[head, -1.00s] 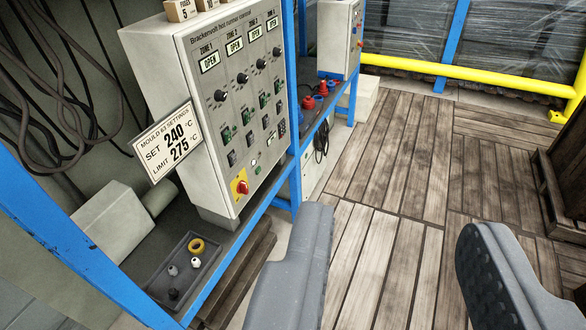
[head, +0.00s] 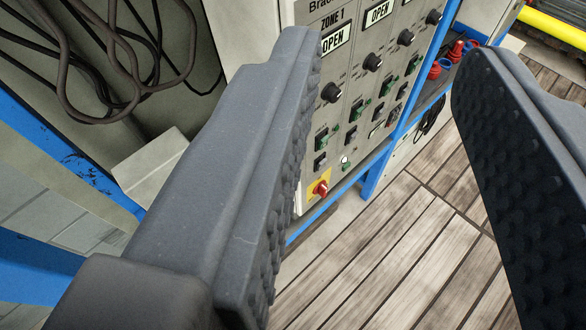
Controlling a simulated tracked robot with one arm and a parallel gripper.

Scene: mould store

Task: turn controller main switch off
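The hot runner controller (head: 347,97) is a pale cabinet on a blue-framed bench, with its front panel in view between my gripper's fingers. Its main switch (head: 321,188) is a red rotary knob on a yellow plate at the panel's lower left corner. The left finger lies close beside the switch in the picture and covers part of the cabinet. My gripper (head: 385,90) is open and empty, its fingers wide apart. I cannot tell how far the fingertips are from the panel.
Black knobs (head: 372,62), green rocker switches (head: 357,110) and zone displays reading OPEN (head: 379,12) cover the panel. Red connectors (head: 455,52) stand on the bench to the right. Dark cables (head: 125,60) hang at upper left. The plank floor (head: 400,240) is clear.

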